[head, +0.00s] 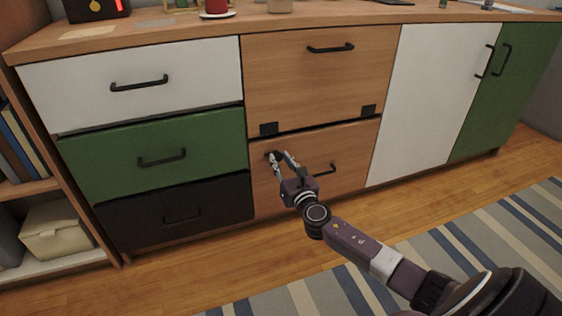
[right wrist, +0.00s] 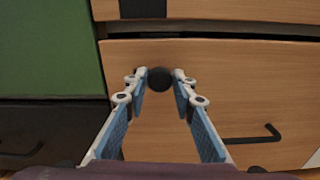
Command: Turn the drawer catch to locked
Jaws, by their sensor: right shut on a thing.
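The drawer catch is a small round black knob (right wrist: 159,79) on the upper left part of the lower wooden drawer front (head: 346,153). My right gripper (head: 277,158) reaches this drawer from the lower right in the head view. In the right wrist view its two fingertips (right wrist: 159,81) are on either side of the knob, shut on it. No mark on the knob shows which way it is turned. The drawer front's black handle (right wrist: 252,136) is to the right of the gripper. My left gripper is not in view.
Above is a wooden flap front (head: 300,80) with a black handle and two dark hinges. White, green and black drawers (head: 170,215) stand to the left, white and green doors (head: 425,100) to the right. The floor in front has a striped rug (head: 480,240).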

